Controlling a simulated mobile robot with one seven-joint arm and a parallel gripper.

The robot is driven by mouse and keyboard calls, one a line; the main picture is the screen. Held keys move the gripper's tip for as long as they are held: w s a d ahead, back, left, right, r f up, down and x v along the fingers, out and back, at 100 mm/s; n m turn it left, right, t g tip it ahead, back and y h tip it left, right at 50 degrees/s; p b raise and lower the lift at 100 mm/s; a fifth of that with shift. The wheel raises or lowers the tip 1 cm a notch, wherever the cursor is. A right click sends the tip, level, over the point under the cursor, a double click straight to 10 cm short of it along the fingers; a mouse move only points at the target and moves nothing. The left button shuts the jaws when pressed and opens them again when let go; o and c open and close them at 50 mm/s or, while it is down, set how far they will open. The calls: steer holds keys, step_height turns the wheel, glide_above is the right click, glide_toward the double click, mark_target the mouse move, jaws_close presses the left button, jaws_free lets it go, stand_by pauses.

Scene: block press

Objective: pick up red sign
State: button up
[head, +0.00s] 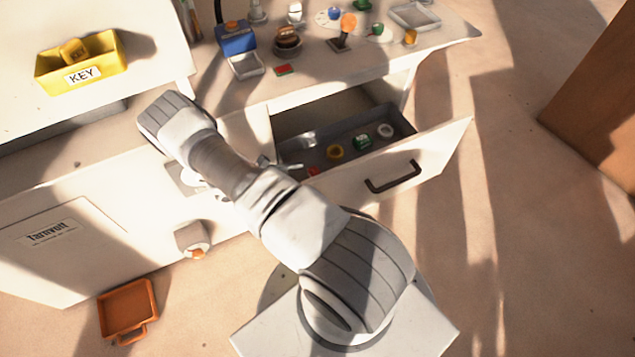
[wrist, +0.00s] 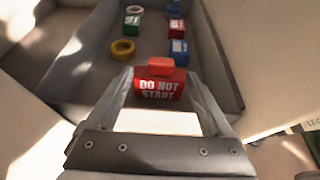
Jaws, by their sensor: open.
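A red sign (wrist: 158,90) with white "DO NOT START" lettering shows in the wrist view, at the near end of the open drawer. In the head view a small bit of red (head: 313,171) shows in the drawer beside my gripper (head: 287,167). In the wrist view my gripper (wrist: 158,76) is open, with one finger on each side of the red sign. I cannot tell whether the fingers touch it.
The open drawer (head: 310,148) also holds a yellow ring (wrist: 123,46), a green block (wrist: 131,27), a pale ring (wrist: 134,10) and another red block (wrist: 179,47) farther in. The drawer front (head: 430,160) and the counter edge (head: 330,83) bound the space. An orange tray (head: 126,308) lies on the floor.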

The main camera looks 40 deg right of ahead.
mark_target(315, 174)
steer(key=shift+b+x, duration=0.7)
steer(key=shift+x, duration=2.1)
steer(key=shift+s, duration=0.1)
steer(key=shift+r, duration=0.1)
steer(key=shift+c, duration=0.3)
jaws_close()
